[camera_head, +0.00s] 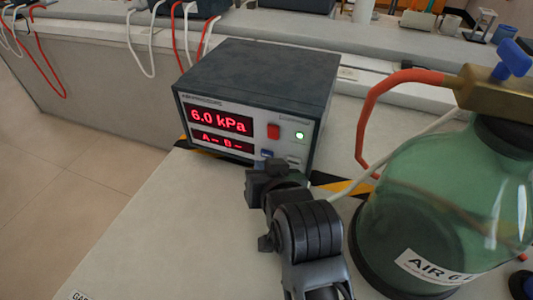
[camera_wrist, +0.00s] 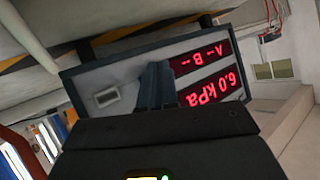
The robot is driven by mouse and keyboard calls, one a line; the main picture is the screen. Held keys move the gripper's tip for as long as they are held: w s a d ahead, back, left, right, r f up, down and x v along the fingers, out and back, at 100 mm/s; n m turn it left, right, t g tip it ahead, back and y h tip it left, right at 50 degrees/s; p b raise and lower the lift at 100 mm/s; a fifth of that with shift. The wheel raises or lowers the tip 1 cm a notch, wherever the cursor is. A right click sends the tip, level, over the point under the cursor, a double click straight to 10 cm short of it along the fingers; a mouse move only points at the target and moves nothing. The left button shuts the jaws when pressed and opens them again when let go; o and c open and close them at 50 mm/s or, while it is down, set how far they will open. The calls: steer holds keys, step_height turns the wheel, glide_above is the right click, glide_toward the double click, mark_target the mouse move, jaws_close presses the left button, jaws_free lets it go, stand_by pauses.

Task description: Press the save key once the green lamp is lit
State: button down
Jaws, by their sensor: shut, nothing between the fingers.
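The meter box (camera_head: 262,85) stands on the bench, its front panel showing 6.0 kPa over A and B in red. The green lamp (camera_head: 299,135) at the panel's right glows green. My gripper (camera_head: 265,168) is shut and empty, close in front of the panel's lower part.
A green glass bottle (camera_head: 430,215) marked AIR stands right of my arm, with a red hose (camera_head: 368,110) and a brass fitting with a blue valve handle (camera_head: 513,57). The bench top (camera_head: 170,235) at left is clear.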

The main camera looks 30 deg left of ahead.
steer(key=shift+w, duration=0.1)
stand_by(0.6)
steer(key=shift+w+a, duration=0.1)
steer(key=shift+w, duration=0.25)
steer(key=shift+w, duration=0.3)
stand_by(0.6)
steer(key=shift+w+r, duration=0.2)
steer(key=shift+w, duration=0.2)
stand_by(0.6)
steer(key=shift+s+p, duration=0.15)
steer(key=shift+p, duration=0.2)
steer(key=shift+s+p, duration=0.3)
steer(key=shift+s, duration=0.1)
steer(key=shift+s+f, duration=0.15)
steer(key=shift+s, duration=0.1)
